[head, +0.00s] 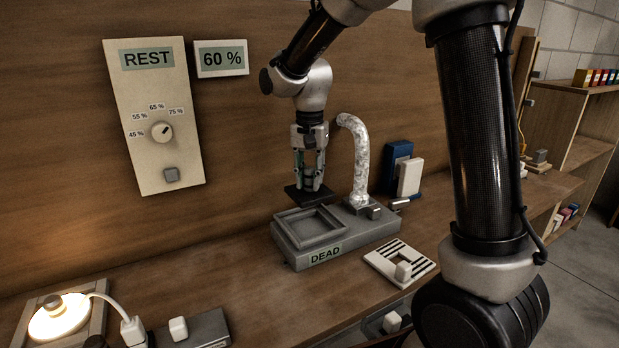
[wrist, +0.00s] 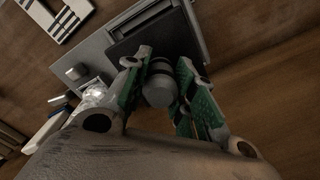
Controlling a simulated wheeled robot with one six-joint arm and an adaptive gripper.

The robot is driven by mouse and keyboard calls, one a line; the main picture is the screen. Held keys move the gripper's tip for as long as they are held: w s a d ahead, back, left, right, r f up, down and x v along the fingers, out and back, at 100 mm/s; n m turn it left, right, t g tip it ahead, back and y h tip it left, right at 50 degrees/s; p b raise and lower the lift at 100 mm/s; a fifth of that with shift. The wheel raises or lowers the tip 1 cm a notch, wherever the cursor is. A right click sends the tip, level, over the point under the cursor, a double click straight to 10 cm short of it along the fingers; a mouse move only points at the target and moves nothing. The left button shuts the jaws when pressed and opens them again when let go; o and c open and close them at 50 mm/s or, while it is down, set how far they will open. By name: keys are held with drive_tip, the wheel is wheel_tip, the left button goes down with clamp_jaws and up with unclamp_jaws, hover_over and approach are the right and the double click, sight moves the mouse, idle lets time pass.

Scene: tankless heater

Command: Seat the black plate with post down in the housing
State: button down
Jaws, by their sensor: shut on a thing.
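The black plate with post (head: 308,194) hangs level or nearly so just above the back of the housing. My gripper (head: 310,185) points down and is shut on its post. In the wrist view the grey rounded post (wrist: 158,86) sits between the green-padded fingers of my gripper (wrist: 160,90), and the dark plate (wrist: 150,45) lies beyond it. The grey housing (head: 289,241) stands on the bench with a square recess (head: 310,226) and a "DEAD" label. In the wrist view the plate covers much of the recess, so the exact gap is hidden.
A silvery curved duct (head: 358,160) rises from the housing's right end, close to my gripper. A white slotted grille (head: 400,262) lies to the front right. Blue and white blocks (head: 403,172) stand behind. A lit lamp (head: 60,315) is at the front left. A panel reads "REST" (head: 148,59).

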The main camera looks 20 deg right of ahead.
sight(310, 195)
drive_tip(key=shift+f, duration=2.5)
drive_tip(key=shift+f, duration=0.15)
drive_tip(key=shift+f, duration=1.5)
drive_tip(key=shift+f, duration=1.2)
drive_tip(key=c, duration=1.1)
unclamp_jaws()
